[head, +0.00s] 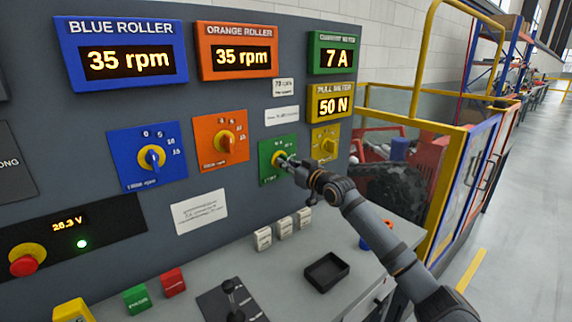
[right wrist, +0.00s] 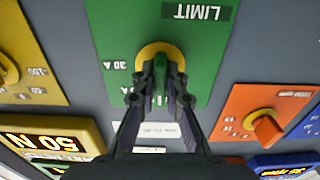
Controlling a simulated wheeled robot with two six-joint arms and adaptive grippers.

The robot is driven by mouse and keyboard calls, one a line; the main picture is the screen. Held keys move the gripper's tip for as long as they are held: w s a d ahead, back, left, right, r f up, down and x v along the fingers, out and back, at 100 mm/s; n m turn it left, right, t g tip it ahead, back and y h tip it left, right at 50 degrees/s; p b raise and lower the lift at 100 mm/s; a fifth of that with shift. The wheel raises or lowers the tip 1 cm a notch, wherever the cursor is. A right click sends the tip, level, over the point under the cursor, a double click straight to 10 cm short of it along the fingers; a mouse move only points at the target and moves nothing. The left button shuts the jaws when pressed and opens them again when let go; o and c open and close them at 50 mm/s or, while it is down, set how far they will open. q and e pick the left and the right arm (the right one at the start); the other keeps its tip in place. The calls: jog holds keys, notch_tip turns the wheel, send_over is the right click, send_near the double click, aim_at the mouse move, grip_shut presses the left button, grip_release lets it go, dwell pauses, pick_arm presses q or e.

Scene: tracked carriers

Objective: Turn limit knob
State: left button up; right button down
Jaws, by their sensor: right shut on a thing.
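The limit knob (right wrist: 159,70) has a green handle on a yellow round base. It sits on a green plate (right wrist: 115,30) marked LIMIT, upside down in the right wrist view. The green plate (head: 267,175) is also on the dark panel in the head view, where my gripper partly hides the knob. My right gripper (right wrist: 160,84) is shut on the knob's handle, one finger on each side. It also shows in the head view (head: 287,161), with its arm coming from the lower right. My left gripper is in neither view.
Blue knob (head: 152,157), orange knob (head: 226,141) and yellow knob (head: 329,146) plates surround the green one. Displays read 35 rpm, 35 rpm, 7 A and 50 N. Below, the desk bears a black tray (head: 326,271), a joystick (head: 231,290) and coloured blocks. A red stop button (head: 24,265) is at left.

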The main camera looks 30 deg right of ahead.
jog(key=c, duration=1.4)
grip_release()
notch_tip(320, 180, up, 10)
jog(key=shift+f, duration=0.15)
